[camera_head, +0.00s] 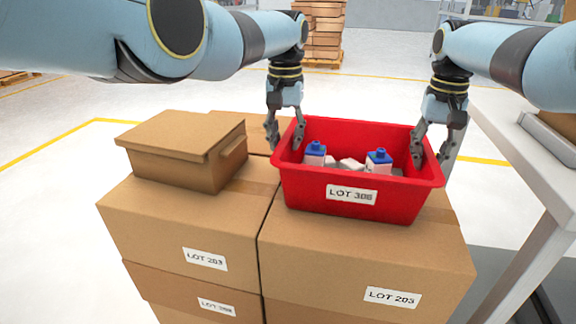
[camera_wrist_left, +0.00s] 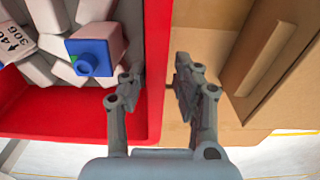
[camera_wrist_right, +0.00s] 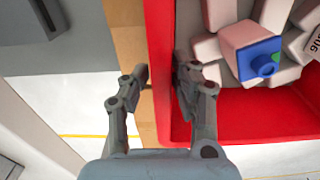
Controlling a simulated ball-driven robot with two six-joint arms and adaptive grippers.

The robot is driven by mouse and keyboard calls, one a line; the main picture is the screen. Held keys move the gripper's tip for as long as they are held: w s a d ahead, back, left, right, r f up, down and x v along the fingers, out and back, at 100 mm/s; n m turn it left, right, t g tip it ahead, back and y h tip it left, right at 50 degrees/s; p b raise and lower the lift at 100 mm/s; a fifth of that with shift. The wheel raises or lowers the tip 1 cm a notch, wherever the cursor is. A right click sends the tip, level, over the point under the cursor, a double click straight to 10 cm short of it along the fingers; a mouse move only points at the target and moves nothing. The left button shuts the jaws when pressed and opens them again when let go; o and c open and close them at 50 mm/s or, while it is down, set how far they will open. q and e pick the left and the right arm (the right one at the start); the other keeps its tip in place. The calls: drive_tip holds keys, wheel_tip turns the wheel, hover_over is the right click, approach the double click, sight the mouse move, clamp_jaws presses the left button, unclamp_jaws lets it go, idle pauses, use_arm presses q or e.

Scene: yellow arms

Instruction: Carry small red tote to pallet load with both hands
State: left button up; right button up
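The small red tote (camera_head: 300,184), labelled LOT 308, sits upright on top of the stacked cardboard boxes of the pallet load (camera_head: 190,225). Several pale items and two blue-capped bottles lie in it. My left gripper (camera_head: 285,143) straddles the tote's left rim, one finger inside and one outside; in the left wrist view (camera_wrist_left: 157,88) a narrow gap shows beside the outer finger. My right gripper (camera_head: 431,152) straddles the right rim the same way; in the right wrist view (camera_wrist_right: 160,80) its fingertips are close to the rim, and contact is unclear.
A smaller closed carton (camera_head: 180,150) stands on the load left of the tote. A grey table (camera_head: 530,150) stands close at the right. Another stacked pallet (camera_head: 322,30) is far back. Open floor with yellow lines lies behind and left.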

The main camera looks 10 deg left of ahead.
use_arm(q)
drive_tip(key=shift+o, duration=1.1)
drive_tip(key=shift+r, duration=0.1)
use_arm(e)
drive_tip(key=shift+o, duration=1)
drive_tip(key=shift+r, duration=0.1)
use_arm(q)
drive_tip(key=shift+d, duration=0.1)
use_arm(e)
drive_tip(key=shift+o, duration=0.3)
drive_tip(key=shift+a, duration=0.1)
use_arm(q)
drive_tip(key=shift+d, duration=0.1)
use_arm(e)
drive_tip(key=shift+a, duration=0.1)
drive_tip(key=shift+r, duration=0.2)
use_arm(q)
wheel_tip(320, 180, up, 12)
drive_tip(key=shift+s+f, duration=0.1)
use_arm(e)
wheel_tip(320, 180, up, 12)
drive_tip(key=shift+f, duration=0.2)
drive_tip(key=shift+s, duration=0.15)
